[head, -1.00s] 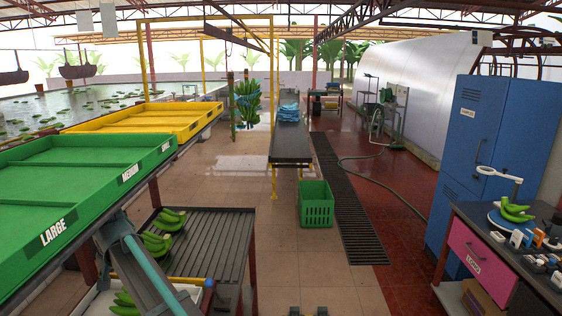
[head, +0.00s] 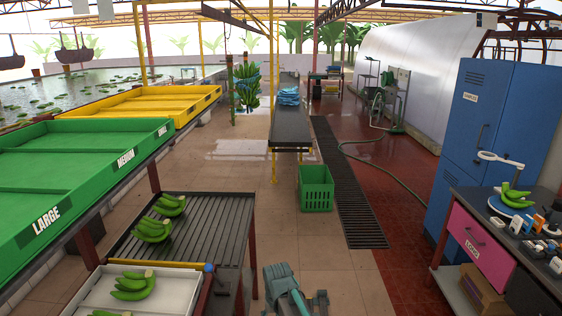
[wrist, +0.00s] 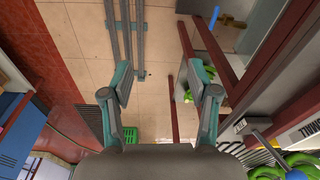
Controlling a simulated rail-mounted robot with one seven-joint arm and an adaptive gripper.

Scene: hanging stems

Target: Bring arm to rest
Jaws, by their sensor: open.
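My gripper (wrist: 161,82) shows in the wrist view with its two teal-padded fingers wide apart. In the head view, a grey and teal part of my arm (head: 288,292) stands at the bottom middle, in front of the floor. The fingers cannot be made out in that view.
A white tray with bananas (head: 131,286) and a dark slatted table with banana bunches (head: 205,232) stand left. Green bins (head: 85,170) are behind them. A green crate (head: 316,190) is on the floor ahead. A workbench with a pink drawer (head: 478,246) stands right.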

